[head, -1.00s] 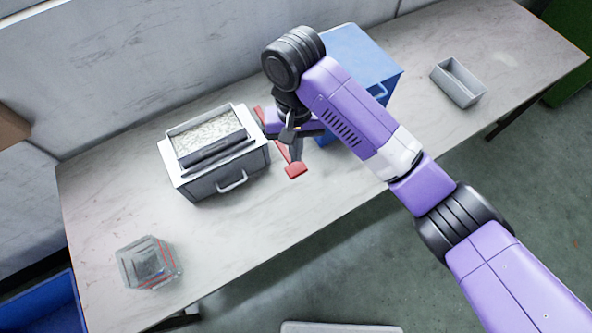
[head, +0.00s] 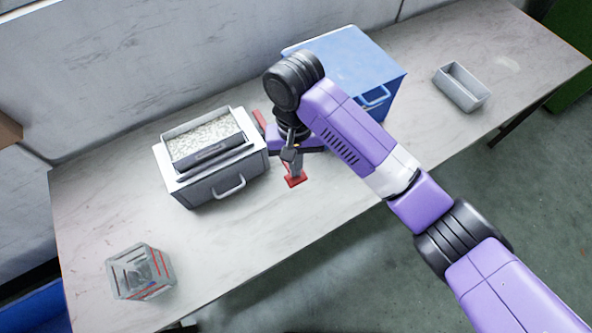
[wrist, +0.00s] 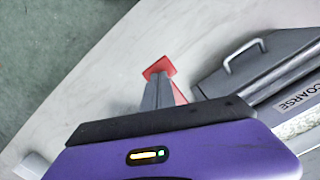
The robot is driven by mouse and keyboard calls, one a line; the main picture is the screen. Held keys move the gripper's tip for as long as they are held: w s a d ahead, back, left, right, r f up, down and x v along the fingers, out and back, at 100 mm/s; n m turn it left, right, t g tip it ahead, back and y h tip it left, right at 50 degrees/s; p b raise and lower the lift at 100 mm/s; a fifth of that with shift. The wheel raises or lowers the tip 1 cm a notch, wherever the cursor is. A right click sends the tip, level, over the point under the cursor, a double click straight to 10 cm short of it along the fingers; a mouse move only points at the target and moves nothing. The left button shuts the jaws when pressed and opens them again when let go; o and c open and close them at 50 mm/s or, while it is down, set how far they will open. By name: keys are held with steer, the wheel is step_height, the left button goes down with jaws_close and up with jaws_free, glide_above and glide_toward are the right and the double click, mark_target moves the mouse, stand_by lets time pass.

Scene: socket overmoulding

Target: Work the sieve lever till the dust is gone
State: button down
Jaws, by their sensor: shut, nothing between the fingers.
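The sieve box (head: 188,190) stands on the table at left of centre in the head view. Its open top tray holds pale grey granules (head: 205,135). In the wrist view its front, with a "COARSE" label (wrist: 298,101), shows at the right. The red lever (head: 295,181) lies right of the box, its flat end towards the table's front edge; it also shows in the wrist view (wrist: 160,67). My gripper (head: 293,170) is shut and empty, fingers pointing down at the lever's flat end. I cannot tell whether they touch it. My arm hides the lever's middle.
A blue box with a handle (head: 345,62) stands behind my arm. An empty grey tray (head: 462,87) lies at the table's right. A clear box with red edges (head: 141,272) stands at the front left. The table (head: 235,250) is clear in front of the sieve.

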step_height(320, 180, down, 2)
steer(key=shift+f, duration=0.1)
stand_by(0.4)
steer(key=shift+w+r, duration=0.2)
steer(key=shift+r, duration=0.05)
steer(key=w, duration=0.2)
steer(key=shift+w+a+r, duration=0.25)
steer(key=shift+w+r, duration=0.05)
steer(key=shift+r, duration=0.2)
step_height(320, 180, up, 8)
steer(key=p, duration=0.1)
steer(key=shift+w+f, duration=0.2)
steer(key=shift+w, duration=0.15)
